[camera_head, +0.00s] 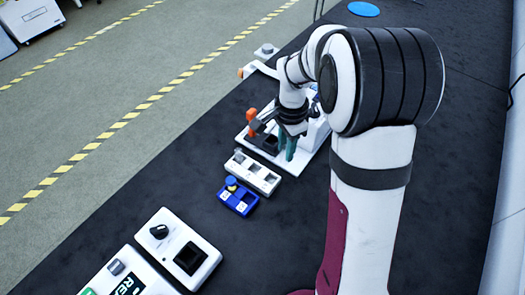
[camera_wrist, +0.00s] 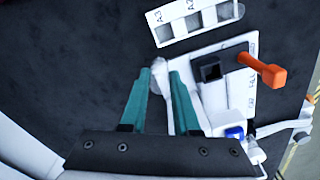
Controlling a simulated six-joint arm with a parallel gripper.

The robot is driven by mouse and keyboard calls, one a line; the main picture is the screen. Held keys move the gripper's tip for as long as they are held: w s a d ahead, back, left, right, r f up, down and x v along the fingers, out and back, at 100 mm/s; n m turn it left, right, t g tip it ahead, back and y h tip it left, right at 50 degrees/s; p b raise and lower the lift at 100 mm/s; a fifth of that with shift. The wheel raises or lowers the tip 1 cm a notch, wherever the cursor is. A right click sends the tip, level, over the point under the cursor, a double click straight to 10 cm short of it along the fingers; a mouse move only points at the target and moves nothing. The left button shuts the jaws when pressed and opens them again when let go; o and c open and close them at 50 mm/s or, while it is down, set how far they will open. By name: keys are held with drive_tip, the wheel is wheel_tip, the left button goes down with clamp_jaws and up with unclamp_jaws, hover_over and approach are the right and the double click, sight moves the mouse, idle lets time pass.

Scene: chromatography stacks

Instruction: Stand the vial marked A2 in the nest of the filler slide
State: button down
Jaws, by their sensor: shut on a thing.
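My gripper (camera_wrist: 160,74) has teal fingers closed on a pale, whitish vial (camera_wrist: 160,80), mostly hidden between them; no mark on it can be read. In the head view my gripper (camera_head: 286,150) points down at the right part of the filler's white base (camera_head: 293,164). The filler slide's dark square nest (camera_wrist: 210,71) lies to the right of the fingertips in the wrist view and looks empty. An orange handle (camera_wrist: 262,70) sits beside it and also shows in the head view (camera_head: 251,115). The vial is apart from the nest.
A white rack (camera_head: 252,172) with labels A3 and A2 has several slots that look empty. A blue holder (camera_head: 238,199) with a blue-and-yellow piece stands in front of it. White devices (camera_head: 178,248) stand at the lower left. Dark table is clear between them.

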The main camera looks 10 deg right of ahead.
drive_tip(key=shift+w+a+f, duration=0.2)
drive_tip(key=shift+w+f, duration=0.45)
drive_tip(key=shift+w, duration=1.2)
drive_tip(key=shift+w+a+f, duration=0.15)
drive_tip(key=shift+w+f, duration=0.55)
drive_tip(key=shift+w, duration=1.15)
drive_tip(key=shift+w+a+f, duration=0.2)
drive_tip(key=shift+w+f, duration=0.45)
drive_tip(key=shift+w, duration=1.2)
drive_tip(key=shift+f, duration=1.4)
drive_tip(key=c, duration=0.6)
unclamp_jaws()
